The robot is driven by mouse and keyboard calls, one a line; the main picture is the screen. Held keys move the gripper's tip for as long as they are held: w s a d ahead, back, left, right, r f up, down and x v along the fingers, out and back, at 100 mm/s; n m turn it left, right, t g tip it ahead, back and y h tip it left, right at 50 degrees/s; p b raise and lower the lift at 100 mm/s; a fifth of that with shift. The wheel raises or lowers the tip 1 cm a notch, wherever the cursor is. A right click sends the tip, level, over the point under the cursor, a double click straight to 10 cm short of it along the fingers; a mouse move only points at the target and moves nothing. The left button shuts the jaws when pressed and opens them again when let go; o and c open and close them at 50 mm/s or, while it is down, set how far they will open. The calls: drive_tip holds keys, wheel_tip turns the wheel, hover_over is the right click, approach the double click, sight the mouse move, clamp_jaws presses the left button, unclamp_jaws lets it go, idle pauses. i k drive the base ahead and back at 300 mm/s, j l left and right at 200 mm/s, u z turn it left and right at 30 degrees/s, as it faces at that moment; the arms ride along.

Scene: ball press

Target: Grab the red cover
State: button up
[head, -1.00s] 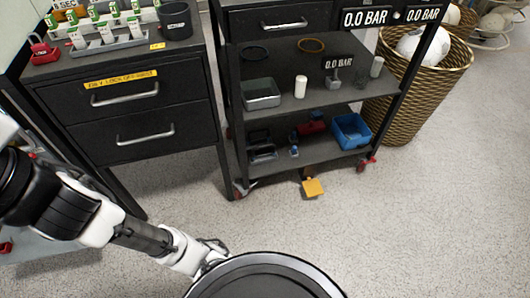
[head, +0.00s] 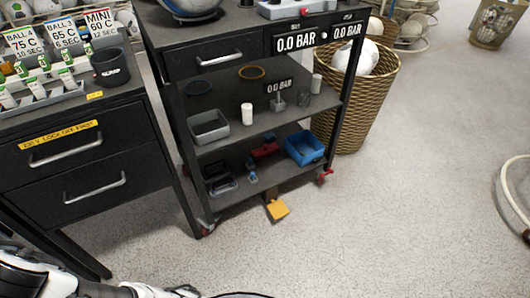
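No part is clearly a red cover. A small red object (head: 264,149) lies on the cart's bottom shelf, beside a blue bin; its exact shape is too small to tell. A small red knob (head: 305,12) sits on the pale box on top of the cart. My arm shows along the bottom left edge, white and black. The end of it, my gripper (head: 183,292), is only partly in view at the bottom edge, apart from the cart and these red parts. Its fingers cannot be made out.
The black cart (head: 270,185) holds a grey tray (head: 209,127), a white cylinder (head: 247,114) and a blue bin (head: 304,148). A yellow pedal (head: 278,209) is on the floor in front. A drawer cabinet (head: 75,165) stands left, a wicker basket (head: 368,97) right.

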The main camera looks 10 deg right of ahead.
sight(266, 150)
drive_tip(key=l+u, duration=0.1)
drive_tip(key=u, duration=0.25)
drive_tip(key=l+u, duration=0.15)
drive_tip(key=u, duration=0.2)
drive_tip(key=l+u, duration=0.3)
drive_tip(key=l, duration=0.15)
drive_tip(key=k+l+u, duration=0.15)
drive_tip(key=l+u, duration=0.15)
drive_tip(key=l, duration=0.15)
drive_tip(key=k+l, duration=0.1)
drive_tip(key=l, duration=0.3)
drive_tip(key=k+l+u, duration=0.15)
drive_tip(key=l, duration=0.25)
drive_tip(key=k+l, duration=0.15)
drive_tip(key=l, duration=0.25)
drive_tip(key=k+l+u, duration=0.1)
drive_tip(key=l, duration=0.3)
drive_tip(key=k+l+u, duration=0.1)
drive_tip(key=l, duration=0.3)
drive_tip(key=k+l, duration=0.1)
drive_tip(key=l, duration=0.55)
drive_tip(key=k+l, duration=0.15)
drive_tip(key=l, duration=0.15)
drive_tip(key=i+l, duration=0.2)
drive_tip(key=i, duration=0.2)
drive_tip(key=i+l, duration=0.2)
drive_tip(key=i, duration=0.2)
drive_tip(key=i+l, duration=0.2)
drive_tip(key=i, duration=0.2)
